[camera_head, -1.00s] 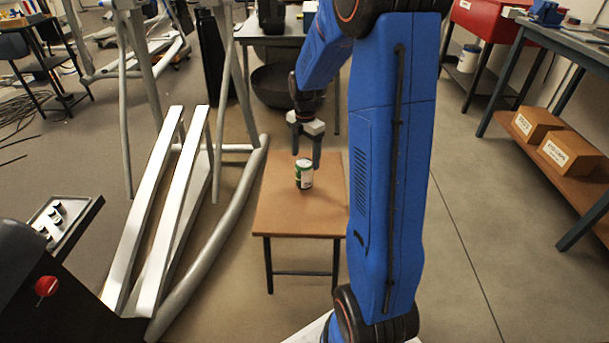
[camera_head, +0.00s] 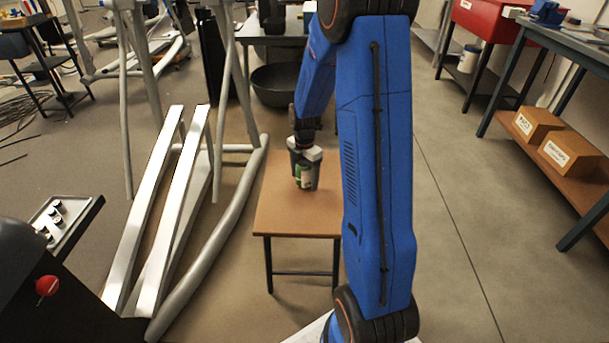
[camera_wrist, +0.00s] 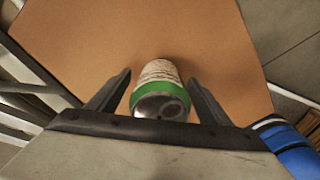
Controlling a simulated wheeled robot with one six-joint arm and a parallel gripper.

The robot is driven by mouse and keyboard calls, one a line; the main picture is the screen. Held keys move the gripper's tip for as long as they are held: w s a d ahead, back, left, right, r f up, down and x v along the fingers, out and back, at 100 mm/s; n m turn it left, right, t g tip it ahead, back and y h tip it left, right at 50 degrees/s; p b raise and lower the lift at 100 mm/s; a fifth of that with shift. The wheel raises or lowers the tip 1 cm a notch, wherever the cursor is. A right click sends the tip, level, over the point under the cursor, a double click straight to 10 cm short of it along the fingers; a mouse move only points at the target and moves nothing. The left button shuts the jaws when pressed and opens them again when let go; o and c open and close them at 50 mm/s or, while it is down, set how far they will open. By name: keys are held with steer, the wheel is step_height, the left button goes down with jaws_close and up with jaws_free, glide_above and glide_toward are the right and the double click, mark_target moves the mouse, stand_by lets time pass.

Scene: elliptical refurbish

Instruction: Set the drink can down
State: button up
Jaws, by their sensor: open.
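The drink can (camera_head: 304,177), green and white, stands upright on the small wooden table (camera_head: 296,222) in the head view. In the wrist view the can (camera_wrist: 159,88) shows its metal end, a green band and a white printed side. My gripper (camera_head: 304,184) is down at the table with its fingers on either side of the can. In the wrist view my gripper (camera_wrist: 159,86) is open, with gaps between each finger and the can. The can's lower part is partly hidden in both views.
An elliptical machine's pale rails (camera_head: 172,205) stand just left of the table. A dark bowl (camera_head: 276,90) sits behind it. A shelf with cardboard boxes (camera_head: 571,153) is at the right. The tabletop in front of the can is clear.

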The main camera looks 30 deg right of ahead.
steer(key=shift+c, duration=0.6)
steer(key=c, duration=1.4)
